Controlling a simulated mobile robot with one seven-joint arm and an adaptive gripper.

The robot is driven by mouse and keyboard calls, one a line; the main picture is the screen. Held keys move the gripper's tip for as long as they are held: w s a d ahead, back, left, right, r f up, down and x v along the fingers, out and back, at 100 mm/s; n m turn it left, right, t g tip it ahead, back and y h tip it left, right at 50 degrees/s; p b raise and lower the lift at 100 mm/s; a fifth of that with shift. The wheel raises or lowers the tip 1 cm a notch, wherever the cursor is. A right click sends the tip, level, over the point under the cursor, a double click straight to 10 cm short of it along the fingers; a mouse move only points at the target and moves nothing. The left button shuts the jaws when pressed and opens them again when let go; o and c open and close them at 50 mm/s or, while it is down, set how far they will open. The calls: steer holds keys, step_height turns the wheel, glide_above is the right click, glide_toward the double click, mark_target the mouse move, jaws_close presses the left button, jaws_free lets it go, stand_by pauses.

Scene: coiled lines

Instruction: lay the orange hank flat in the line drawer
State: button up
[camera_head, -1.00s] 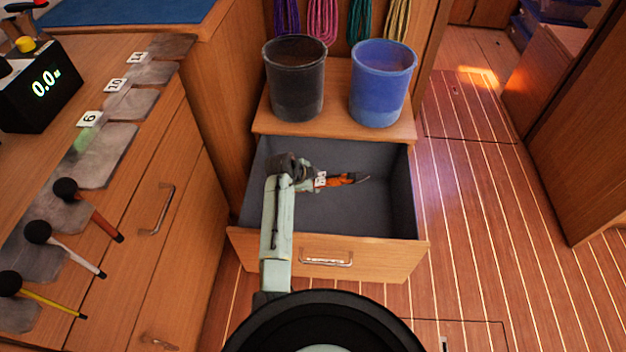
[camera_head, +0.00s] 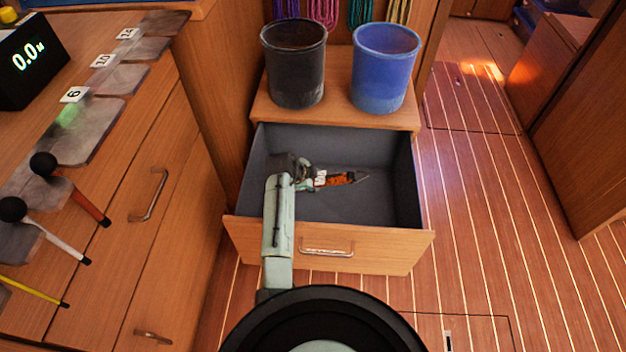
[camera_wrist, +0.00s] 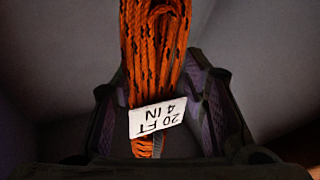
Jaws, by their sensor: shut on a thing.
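The orange hank (camera_head: 340,179) is inside the open line drawer (camera_head: 385,238), in the head view. It is orange cord with dark flecks and a white tag. In the wrist view the hank (camera_wrist: 153,50) runs up between my fingers, and its tag reads 20 FT 4 IN. My gripper (camera_head: 311,182) is shut on the tagged end of the hank, inside the drawer's walls; it also shows in the wrist view (camera_wrist: 158,125). The hank points right, toward the drawer's middle. I cannot tell whether it touches the grey drawer floor.
A black bucket (camera_head: 294,65) and a blue bucket (camera_head: 384,68) stand on the ledge behind the drawer. Several coloured hanks hang above them. A counter with mallets and a display (camera_head: 30,62) is at the left. The drawer's right side is clear.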

steer(key=o, duration=1.4)
steer(key=v, duration=1.2)
